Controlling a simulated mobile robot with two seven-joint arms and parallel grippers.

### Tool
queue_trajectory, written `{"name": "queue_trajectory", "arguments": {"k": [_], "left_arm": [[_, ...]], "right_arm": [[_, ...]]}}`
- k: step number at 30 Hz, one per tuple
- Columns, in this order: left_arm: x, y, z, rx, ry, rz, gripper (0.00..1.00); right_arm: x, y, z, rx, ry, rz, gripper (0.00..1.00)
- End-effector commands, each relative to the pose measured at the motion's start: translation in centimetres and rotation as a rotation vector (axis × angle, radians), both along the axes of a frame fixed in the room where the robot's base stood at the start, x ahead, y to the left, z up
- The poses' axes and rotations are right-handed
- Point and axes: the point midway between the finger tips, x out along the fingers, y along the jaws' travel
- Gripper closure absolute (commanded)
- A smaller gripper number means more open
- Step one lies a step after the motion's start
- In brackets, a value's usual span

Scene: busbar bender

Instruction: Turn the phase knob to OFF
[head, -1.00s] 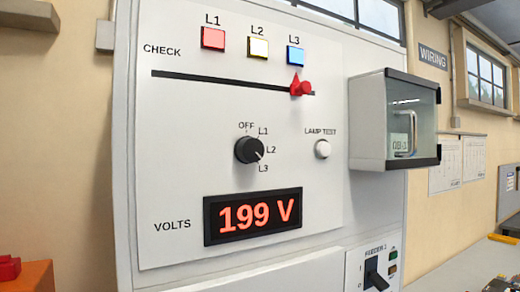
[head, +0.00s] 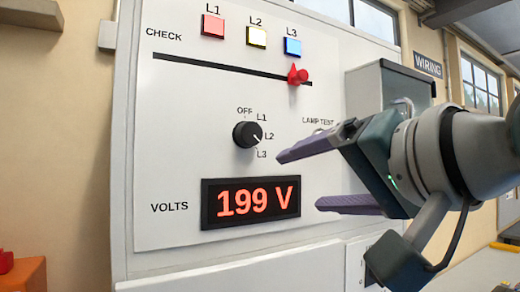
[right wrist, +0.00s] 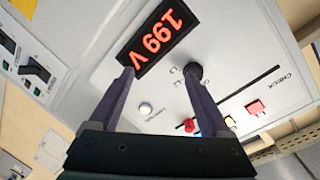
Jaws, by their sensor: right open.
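The phase knob (head: 247,134) is a round black knob on the white panel, ringed by the labels OFF, L1, L2 and L3. Its white mark points to the lower right, on the L2/L3 side; I cannot tell exactly which. The knob also shows in the right wrist view (right wrist: 193,71), beside one fingertip. My right gripper (head: 300,181) is open and empty, with its fingers right of the knob and apart from it in the head view. It also shows in the right wrist view (right wrist: 159,69). My left gripper is not in view.
The VOLTS display (head: 251,202) reads 199 V below the knob. A red slider (head: 298,75) sits at the right of its slot, under three lamps.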

Motion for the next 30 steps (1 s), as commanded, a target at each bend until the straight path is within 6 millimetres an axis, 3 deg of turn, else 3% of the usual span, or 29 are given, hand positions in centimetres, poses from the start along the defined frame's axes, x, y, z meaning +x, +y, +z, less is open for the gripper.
{"name": "queue_trajectory", "arguments": {"k": [3,7,13,24,30], "left_arm": [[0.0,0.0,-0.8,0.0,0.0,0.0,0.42],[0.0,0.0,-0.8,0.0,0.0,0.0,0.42],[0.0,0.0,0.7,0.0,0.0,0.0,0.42],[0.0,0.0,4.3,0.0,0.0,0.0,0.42],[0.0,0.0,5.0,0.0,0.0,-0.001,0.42]], "right_arm": [[0.9,1.2,4.2,0.117,-0.07,0.028,0.19],[1.2,1.8,6.3,0.175,-0.094,0.044,0.19],[2.7,2.8,6.9,0.18,-0.091,0.046,0.19],[7.7,5.6,6.9,0.176,-0.093,0.044,0.19],[9.2,6.5,6.6,0.177,-0.093,0.045,0.19]]}}
